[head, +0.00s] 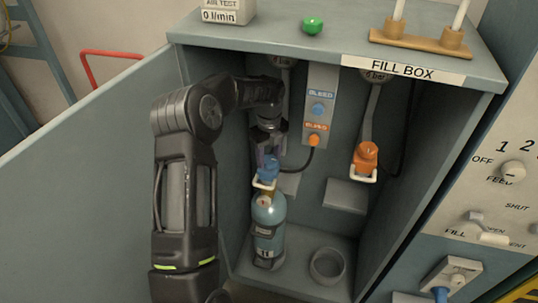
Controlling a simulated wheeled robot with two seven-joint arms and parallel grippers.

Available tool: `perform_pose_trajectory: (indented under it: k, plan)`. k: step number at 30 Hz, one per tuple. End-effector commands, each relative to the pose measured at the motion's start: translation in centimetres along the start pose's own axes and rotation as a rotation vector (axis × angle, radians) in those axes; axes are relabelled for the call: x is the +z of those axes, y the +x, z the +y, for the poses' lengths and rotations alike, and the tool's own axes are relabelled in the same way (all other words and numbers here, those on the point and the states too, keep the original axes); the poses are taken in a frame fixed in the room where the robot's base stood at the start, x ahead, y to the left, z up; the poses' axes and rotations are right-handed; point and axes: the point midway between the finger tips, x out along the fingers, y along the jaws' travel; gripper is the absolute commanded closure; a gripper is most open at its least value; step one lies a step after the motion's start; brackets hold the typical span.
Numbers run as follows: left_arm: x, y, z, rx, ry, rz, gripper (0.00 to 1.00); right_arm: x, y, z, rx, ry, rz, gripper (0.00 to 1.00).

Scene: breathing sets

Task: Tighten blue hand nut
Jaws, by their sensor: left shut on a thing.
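The blue hand nut (268,168) shows below my left gripper (268,152), at the top of a blue-grey cylinder (268,222) standing upright in the fill box. My left arm reaches in from the left, and the gripper points down and is shut on the blue hand nut. Its fingers and arm hide part of the nut and the fitting above it. A pale yoke bar (264,184) shows just under the nut. My right gripper is not in view.
An orange connector (366,158) hangs on the right, with an empty round holder (327,264) on the box floor. A bleed panel (318,105) is on the back wall. The box's open door (90,170) is at left, its side wall (430,170) at right.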

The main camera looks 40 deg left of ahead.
Motion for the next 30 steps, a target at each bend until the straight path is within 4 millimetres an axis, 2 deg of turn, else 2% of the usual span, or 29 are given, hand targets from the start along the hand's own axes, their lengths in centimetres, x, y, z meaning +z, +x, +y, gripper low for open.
perform_pose_trajectory:
  k: [22,30]
  plan:
    - [0.1,-0.2,0.0,-0.001,0.708,-0.002,0.93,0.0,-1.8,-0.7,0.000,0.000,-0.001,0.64]
    - [0.1,-0.5,0.0,-0.002,0.943,0.000,0.93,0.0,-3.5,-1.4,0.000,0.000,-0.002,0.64]
